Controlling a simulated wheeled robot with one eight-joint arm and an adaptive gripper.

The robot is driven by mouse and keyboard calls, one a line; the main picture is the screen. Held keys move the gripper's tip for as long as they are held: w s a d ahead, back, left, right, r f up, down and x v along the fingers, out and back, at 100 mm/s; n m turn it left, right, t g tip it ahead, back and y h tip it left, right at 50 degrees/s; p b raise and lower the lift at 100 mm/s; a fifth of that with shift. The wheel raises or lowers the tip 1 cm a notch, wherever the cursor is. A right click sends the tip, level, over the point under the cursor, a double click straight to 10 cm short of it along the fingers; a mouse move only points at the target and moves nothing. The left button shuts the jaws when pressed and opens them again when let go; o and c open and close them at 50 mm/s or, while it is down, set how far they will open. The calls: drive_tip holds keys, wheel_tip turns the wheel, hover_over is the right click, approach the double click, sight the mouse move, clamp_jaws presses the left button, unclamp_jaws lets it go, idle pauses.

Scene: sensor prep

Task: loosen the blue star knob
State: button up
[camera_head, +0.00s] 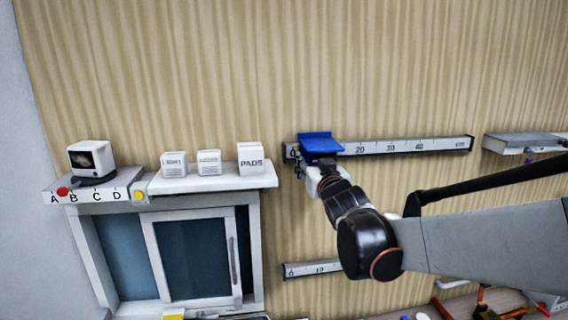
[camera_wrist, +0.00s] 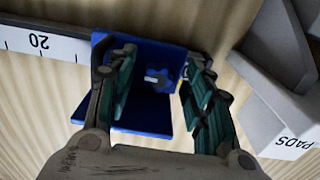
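The blue star knob (camera_wrist: 164,80) shows in the wrist view on the face of a blue slider (camera_wrist: 150,115), with a small pale pointer or screw at its middle. The slider (camera_head: 318,143) sits near the zero end of the upper ruler rail (camera_head: 400,147) on the wall. In the head view the knob is hidden behind my gripper (camera_head: 325,177), which is just below the slider. In the wrist view my gripper (camera_wrist: 160,78) is open, with one finger on each side of the knob. A gap shows between the left finger and the knob; the right finger is very close to it, and contact is unclear.
A shelf (camera_head: 215,183) with white boxes, one marked PADS (camera_head: 251,158), stands left of the rail. A lettered ledge with a small device (camera_head: 91,158) is farther left, above a glass-doored cabinet (camera_head: 195,258). A lower ruler rail (camera_head: 313,269) is beneath my arm.

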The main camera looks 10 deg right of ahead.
drive_tip(key=shift+s, duration=0.1)
drive_tip(key=s, duration=1.2)
idle(0.4)
drive_tip(key=shift+m, duration=0.3)
drive_tip(key=w+p, duration=0.1)
drive_tip(key=w, duration=0.3)
drive_tip(key=w+p, duration=0.1)
drive_tip(key=w, duration=0.3)
drive_tip(key=w+p, duration=0.1)
drive_tip(key=w, duration=0.3)
drive_tip(key=shift+w+r+p, duration=0.1)
drive_tip(key=shift+r+p, duration=0.15)
drive_tip(key=shift+p, duration=0.05)
